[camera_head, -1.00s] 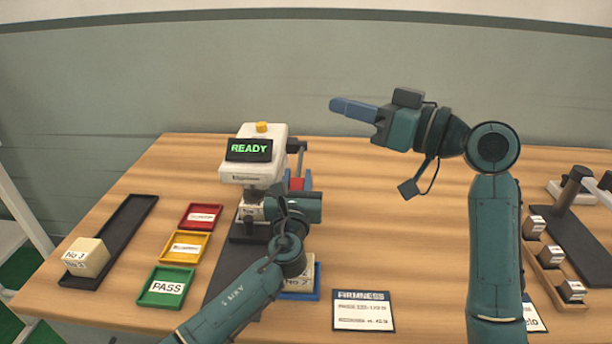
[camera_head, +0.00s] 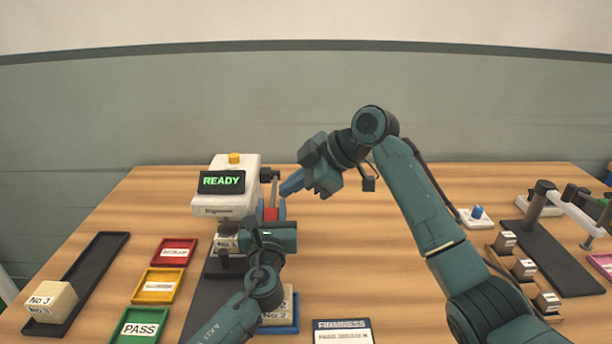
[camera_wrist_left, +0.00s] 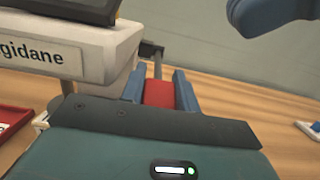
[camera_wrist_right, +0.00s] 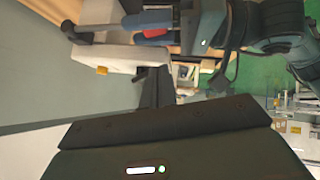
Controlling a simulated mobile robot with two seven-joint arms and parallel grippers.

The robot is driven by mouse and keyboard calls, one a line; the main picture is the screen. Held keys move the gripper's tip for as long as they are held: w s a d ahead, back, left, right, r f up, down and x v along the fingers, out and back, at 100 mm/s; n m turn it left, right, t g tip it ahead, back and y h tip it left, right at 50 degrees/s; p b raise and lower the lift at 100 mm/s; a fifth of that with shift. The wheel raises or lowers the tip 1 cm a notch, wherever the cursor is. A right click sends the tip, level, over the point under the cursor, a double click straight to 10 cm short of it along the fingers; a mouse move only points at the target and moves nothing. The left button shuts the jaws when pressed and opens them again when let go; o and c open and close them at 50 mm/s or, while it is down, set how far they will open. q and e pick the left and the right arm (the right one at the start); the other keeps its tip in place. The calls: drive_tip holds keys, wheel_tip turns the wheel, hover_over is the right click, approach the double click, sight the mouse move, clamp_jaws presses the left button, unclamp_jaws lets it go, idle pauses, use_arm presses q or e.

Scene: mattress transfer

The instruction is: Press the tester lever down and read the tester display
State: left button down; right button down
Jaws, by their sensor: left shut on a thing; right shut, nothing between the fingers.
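The white tester (camera_head: 226,190) stands left of centre on the table, and its display (camera_head: 222,182) reads READY in green. The lever's red grip (camera_wrist_left: 159,93) hangs from a thin rod at the tester's side. My left gripper (camera_head: 271,213) is shut on this grip, with a blue finger on each side. My right gripper (camera_head: 291,184) is shut and empty, just right of the lever and above the table. Its blue fingers also show at the top of the left wrist view (camera_wrist_left: 265,15). The left forearm hides part of the tester's base.
Red (camera_head: 174,251), yellow (camera_head: 157,286) and green PASS (camera_head: 139,328) trays lie left of the tester. A dark tray (camera_head: 97,262) holds block No 3 (camera_head: 50,300). Block No 2 sits in a blue tray (camera_head: 279,329). A firmness card (camera_head: 342,332) lies in front.

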sight(268, 214)
use_arm(q)
drive_tip(key=shift+s+d+f, duration=0.15)
drive_tip(key=shift+f, duration=0.1)
use_arm(e)
drive_tip(key=a+f, duration=0.1)
drive_tip(key=f, duration=0.1)
drive_tip(key=w+f, duration=0.1)
drive_tip(key=f, duration=0.1)
drive_tip(key=w+a+f, duration=0.1)
drive_tip(key=f, duration=0.1)
drive_tip(key=shift+a+f, duration=0.15)
drive_tip(key=shift+a, duration=0.15)
